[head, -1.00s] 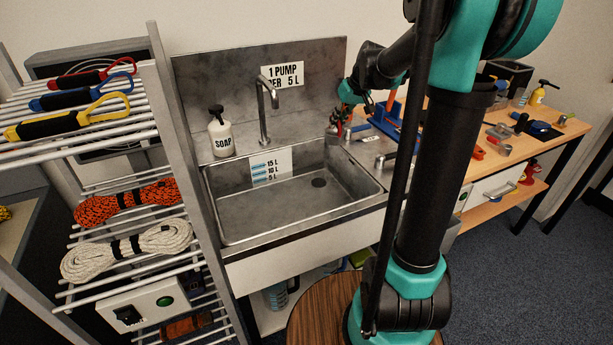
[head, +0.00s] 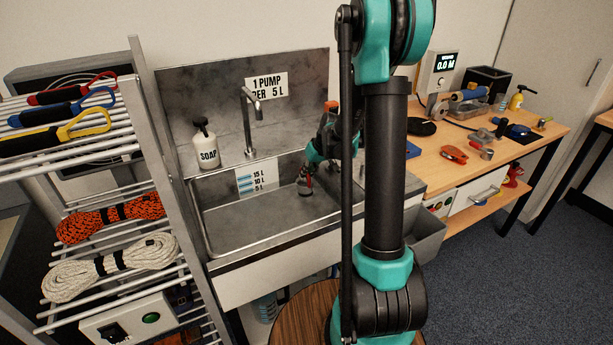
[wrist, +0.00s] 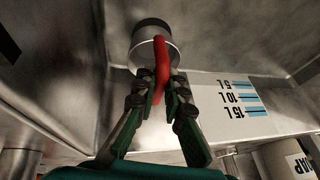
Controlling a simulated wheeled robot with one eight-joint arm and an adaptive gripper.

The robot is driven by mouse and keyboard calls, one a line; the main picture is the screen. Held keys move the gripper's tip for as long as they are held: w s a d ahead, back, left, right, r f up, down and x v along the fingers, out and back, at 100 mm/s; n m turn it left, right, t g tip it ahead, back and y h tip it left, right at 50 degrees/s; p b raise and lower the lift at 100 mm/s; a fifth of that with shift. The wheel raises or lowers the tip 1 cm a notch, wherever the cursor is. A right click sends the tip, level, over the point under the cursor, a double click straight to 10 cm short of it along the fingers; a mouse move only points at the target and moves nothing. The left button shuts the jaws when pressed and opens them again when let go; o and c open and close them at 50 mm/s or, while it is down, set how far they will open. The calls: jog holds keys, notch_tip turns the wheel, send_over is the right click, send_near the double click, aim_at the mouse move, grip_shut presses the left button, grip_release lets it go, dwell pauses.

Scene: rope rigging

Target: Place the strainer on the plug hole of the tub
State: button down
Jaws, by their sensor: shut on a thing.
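The strainer (wrist: 148,54) is a small round metal piece with a red upright handle. My gripper (wrist: 158,105) is shut on the red handle. In the head view the strainer (head: 305,187) is inside the steel tub (head: 235,223), toward its right end, with my gripper (head: 310,166) just above it. In the wrist view the dark plug hole (wrist: 151,24) shows just beyond the strainer, which partly overlaps it. I cannot tell whether the strainer touches the tub floor. In the head view the plug hole is hidden.
The tap (head: 248,120) and soap bottle (head: 205,145) stand behind the tub. A level label (head: 257,177) is on the tub's back wall. A rack (head: 110,215) with ropes stands left. A workbench (head: 500,165) with tools stands right. The tub's left part is clear.

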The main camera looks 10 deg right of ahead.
jog(key=shift+f, duration=0.4)
jog(key=c, duration=1.6)
grip_release()
jog(key=shift+f, duration=0.1)
jog(key=v, duration=1.2)
